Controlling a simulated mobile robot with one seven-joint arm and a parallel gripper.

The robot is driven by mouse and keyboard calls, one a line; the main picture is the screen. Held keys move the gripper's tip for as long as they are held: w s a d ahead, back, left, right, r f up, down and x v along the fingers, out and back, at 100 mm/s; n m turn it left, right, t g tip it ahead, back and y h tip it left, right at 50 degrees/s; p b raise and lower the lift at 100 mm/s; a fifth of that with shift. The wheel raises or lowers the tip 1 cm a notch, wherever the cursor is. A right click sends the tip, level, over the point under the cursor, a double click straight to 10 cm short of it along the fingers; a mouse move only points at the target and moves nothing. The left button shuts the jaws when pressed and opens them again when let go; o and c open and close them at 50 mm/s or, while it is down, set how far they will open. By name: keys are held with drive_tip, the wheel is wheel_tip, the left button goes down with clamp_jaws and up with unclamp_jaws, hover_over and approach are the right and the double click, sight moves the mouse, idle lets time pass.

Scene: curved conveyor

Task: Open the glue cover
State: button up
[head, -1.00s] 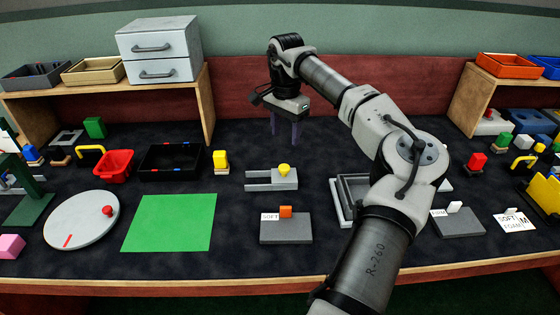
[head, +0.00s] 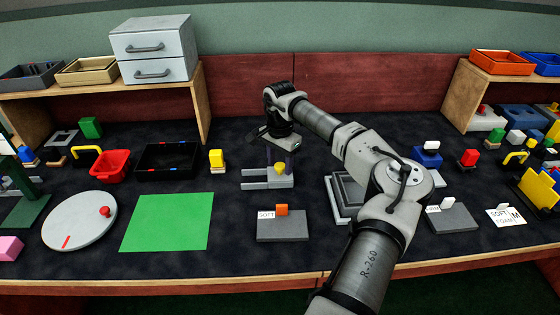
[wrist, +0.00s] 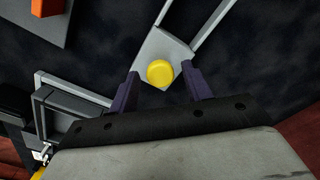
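A grey sliding plate (wrist: 150,50) with a round yellow knob (wrist: 159,72) is in the middle of the wrist view, between two grey rails. I take it to be the glue cover; no label on it can be read. In the head view the yellow knob (head: 280,168) stands at the right part of the grey rail piece (head: 262,185). My gripper (head: 281,160) is over that piece, pointing down. In the wrist view my gripper (wrist: 163,88) is open, its two dark fingers on either side of the knob's near side, with gaps. Whether the fingertips are at knob height cannot be told.
A grey block marked SOFT (head: 282,230) with an orange knob (head: 281,209) lies in front. A grey nested frame (head: 337,213) stands just right, partly behind my arm. A green mat (head: 167,222) and a yellow-topped block (head: 217,159) are to the left.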

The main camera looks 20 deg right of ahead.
clamp_jaws()
drive_tip(key=a, duration=0.2)
drive_tip(key=w+a, duration=0.1)
drive_tip(key=a, duration=0.2)
drive_tip(key=w+a, duration=0.1)
drive_tip(key=a, duration=0.1)
drive_tip(key=shift+w+a+r, duration=0.1)
drive_tip(key=shift+a, duration=0.1)
drive_tip(key=shift+o, duration=0.6)
unclamp_jaws()
wheel_tip(320, 180, up, 14)
drive_tip(key=b, duration=0.1)
drive_tip(key=shift+b, duration=0.35)
